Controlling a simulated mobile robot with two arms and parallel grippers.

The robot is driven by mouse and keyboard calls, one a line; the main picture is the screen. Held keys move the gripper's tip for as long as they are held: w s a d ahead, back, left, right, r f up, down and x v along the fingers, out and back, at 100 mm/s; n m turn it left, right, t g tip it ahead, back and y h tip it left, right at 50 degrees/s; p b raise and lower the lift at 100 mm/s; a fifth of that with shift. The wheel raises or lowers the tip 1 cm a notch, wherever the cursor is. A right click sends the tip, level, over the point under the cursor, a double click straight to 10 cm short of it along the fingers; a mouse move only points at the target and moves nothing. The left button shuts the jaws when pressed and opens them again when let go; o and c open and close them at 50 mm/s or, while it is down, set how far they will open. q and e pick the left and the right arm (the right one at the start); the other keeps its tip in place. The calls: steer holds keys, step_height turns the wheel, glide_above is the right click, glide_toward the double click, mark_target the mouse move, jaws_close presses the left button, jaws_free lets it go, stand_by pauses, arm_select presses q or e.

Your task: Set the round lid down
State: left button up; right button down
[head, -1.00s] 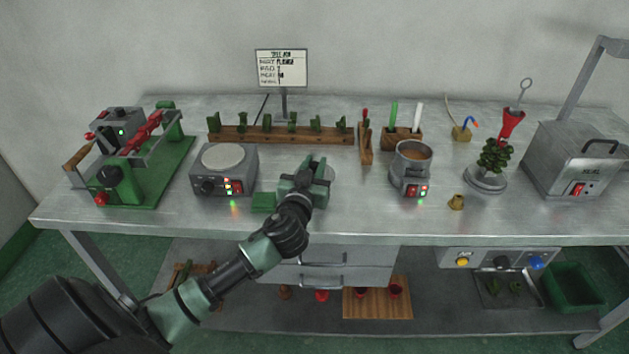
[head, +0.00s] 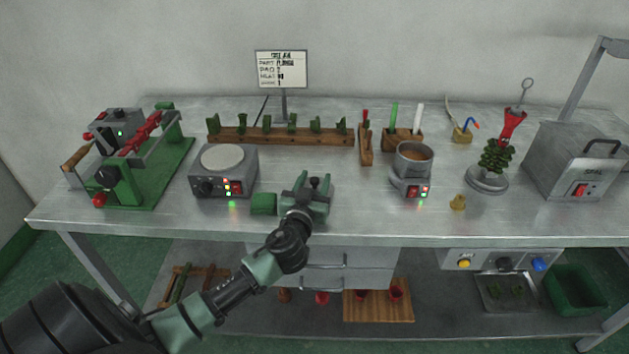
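My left gripper (head: 314,186) is low over the front middle of the table, between the hot plate and the wax pot. A small dark knob-like shape shows at its fingers; I cannot tell whether it is the lid's knob or part of the gripper. The round lid is not clearly visible; the gripper may hide it. I cannot tell whether the fingers are open or shut. The wax pot (head: 412,170) stands uncovered to the right, with brown wax showing. My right gripper is not in view.
A green block (head: 263,203) lies just left of the gripper. The hot plate (head: 223,172) is farther left, and a wooden rack (head: 283,136) stands behind. Bare table lies between gripper and pot.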

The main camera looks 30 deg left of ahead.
mark_target(314, 183)
arm_select(q)
steer(key=shift+r+p, duration=0.15)
steer(key=shift+p, duration=0.15)
steer(key=b+v, duration=0.2)
steer(key=v, duration=0.4)
steer(key=shift+s+d, duration=0.15)
steer(key=shift+s, duration=0.25)
steer(key=shift+s+d, duration=0.15)
steer(key=shift+s, duration=0.35)
